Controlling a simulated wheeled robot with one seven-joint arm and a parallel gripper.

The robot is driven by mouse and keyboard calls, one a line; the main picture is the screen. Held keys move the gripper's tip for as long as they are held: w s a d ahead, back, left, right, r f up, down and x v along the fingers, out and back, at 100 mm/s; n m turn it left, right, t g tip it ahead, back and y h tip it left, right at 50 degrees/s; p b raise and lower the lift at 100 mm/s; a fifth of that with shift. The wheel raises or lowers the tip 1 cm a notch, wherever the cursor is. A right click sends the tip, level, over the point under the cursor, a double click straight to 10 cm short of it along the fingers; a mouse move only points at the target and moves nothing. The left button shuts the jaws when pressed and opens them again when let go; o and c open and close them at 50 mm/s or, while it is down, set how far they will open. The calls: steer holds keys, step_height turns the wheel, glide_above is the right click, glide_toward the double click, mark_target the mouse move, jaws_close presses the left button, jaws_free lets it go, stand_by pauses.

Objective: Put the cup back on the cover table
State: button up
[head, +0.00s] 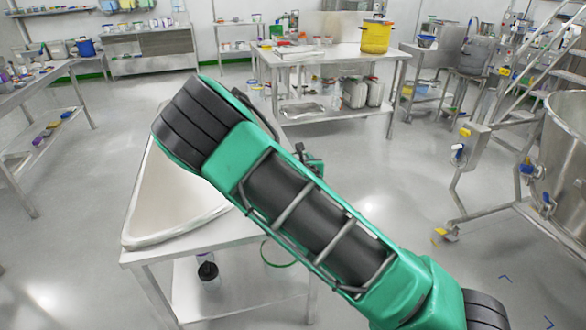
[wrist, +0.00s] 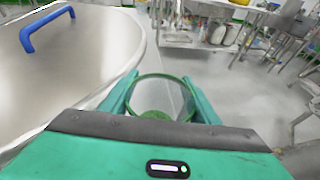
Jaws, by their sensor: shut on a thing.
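A clear cup with a green rim and green at its bottom (wrist: 165,88) is between the two green fingers of my gripper (wrist: 160,98) in the wrist view. My gripper is shut on it. The cover table (head: 225,246) stands at the lower left of the head view. A large pale metal cover (head: 165,205) lies on it and takes up much of its visible top. The cover also fills the left of the wrist view (wrist: 70,80), with a blue handle (wrist: 47,28). The cup appears right of the cover's rim.
A dark-topped container (head: 208,271) is under the cover table. A steel table with a yellow bucket (head: 376,36) stands behind. A large steel vessel (head: 565,150) and its frame are at the right. Open floor (head: 400,170) lies between.

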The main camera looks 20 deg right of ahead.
steer(key=shift+f, duration=1.65)
steer(key=o, duration=1.2)
steer(key=shift+f, duration=0.1)
steer(key=shift+c, duration=0.2)
steer(key=v, duration=1.2)
